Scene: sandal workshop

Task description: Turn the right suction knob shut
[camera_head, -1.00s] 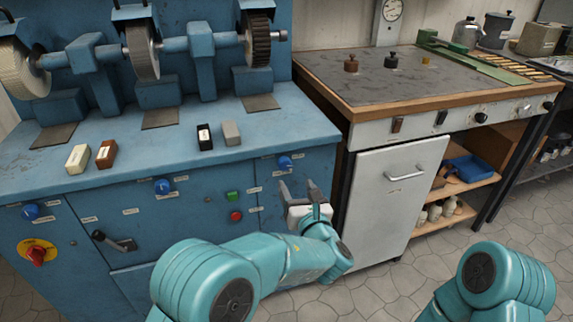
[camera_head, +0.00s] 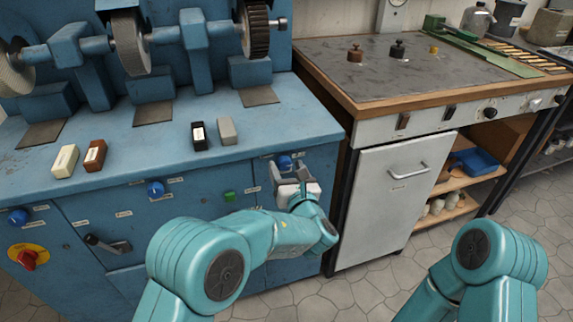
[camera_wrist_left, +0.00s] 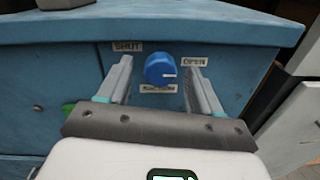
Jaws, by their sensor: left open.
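The right suction knob (camera_head: 285,162) is a round blue knob on the front of the blue machine, near its right end. In the left wrist view the knob (camera_wrist_left: 160,70) has a white mark that points right, toward the OPEN label (camera_wrist_left: 194,62); the SHUT label (camera_wrist_left: 127,46) is at its upper left. My left gripper (camera_head: 291,172) is open just in front of the knob. In the left wrist view its two fingers (camera_wrist_left: 158,82) stand on either side of the knob, apart from it. My right gripper is out of view; only my right arm shows.
Two more blue knobs (camera_head: 156,188) (camera_head: 18,216) sit further left on the machine front. A green button (camera_head: 229,196) is left of my gripper. A black lever (camera_head: 106,244) and a red switch (camera_head: 27,259) are lower left. A white cabinet door (camera_head: 385,200) stands to the right.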

